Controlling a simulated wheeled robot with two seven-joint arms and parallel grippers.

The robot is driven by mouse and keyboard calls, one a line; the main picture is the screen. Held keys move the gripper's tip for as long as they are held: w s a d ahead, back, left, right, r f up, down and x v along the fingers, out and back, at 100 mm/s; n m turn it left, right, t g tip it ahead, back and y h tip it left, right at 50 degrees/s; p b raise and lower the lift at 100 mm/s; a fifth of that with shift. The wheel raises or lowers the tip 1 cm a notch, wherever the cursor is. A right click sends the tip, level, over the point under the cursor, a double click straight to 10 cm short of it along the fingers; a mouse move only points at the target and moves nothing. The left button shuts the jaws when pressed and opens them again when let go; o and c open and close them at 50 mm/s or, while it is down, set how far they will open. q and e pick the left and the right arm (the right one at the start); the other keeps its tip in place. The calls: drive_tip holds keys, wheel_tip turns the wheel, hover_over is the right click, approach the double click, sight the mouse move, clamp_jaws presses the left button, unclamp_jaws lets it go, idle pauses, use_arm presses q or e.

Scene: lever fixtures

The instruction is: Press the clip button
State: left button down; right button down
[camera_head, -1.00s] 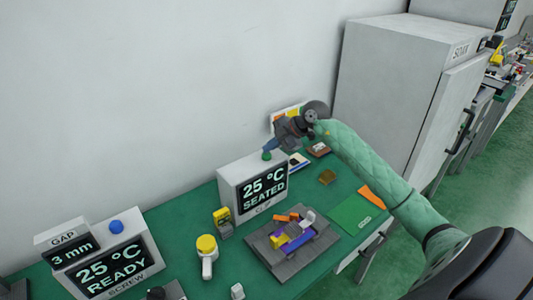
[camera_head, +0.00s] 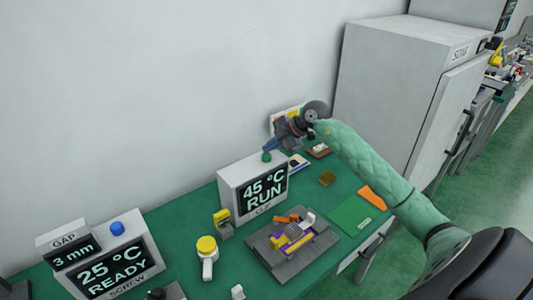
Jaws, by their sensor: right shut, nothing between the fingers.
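The clip unit (camera_head: 230,203) is a pale box on the green bench. Its dark screen (camera_head: 263,193) reads "45 °C RUN", and "CLIP" is lettered below. A green button (camera_head: 267,157) sits on its top. My right gripper (camera_head: 269,147) is shut and empty, pointing down with its tips right at the button; touching or just above, I cannot tell. In front of the box lies a grey fixture (camera_head: 283,268) with orange, purple and yellow parts and a white lever (camera_head: 307,217). My left gripper is not in view.
A screw unit (camera_head: 148,248) with a blue button (camera_head: 117,228) reads "25 °C READY" at the left. A yellow-capped white lever piece (camera_head: 207,247) stands between. A green mat (camera_head: 350,213) lies at the right, near a grey cabinet (camera_head: 385,90).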

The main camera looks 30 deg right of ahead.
sight(270, 154)
drive_tip(key=shift+r, duration=0.45)
drive_tip(key=shift+r+p, duration=1.7)
drive_tip(key=shift+r, duration=0.8)
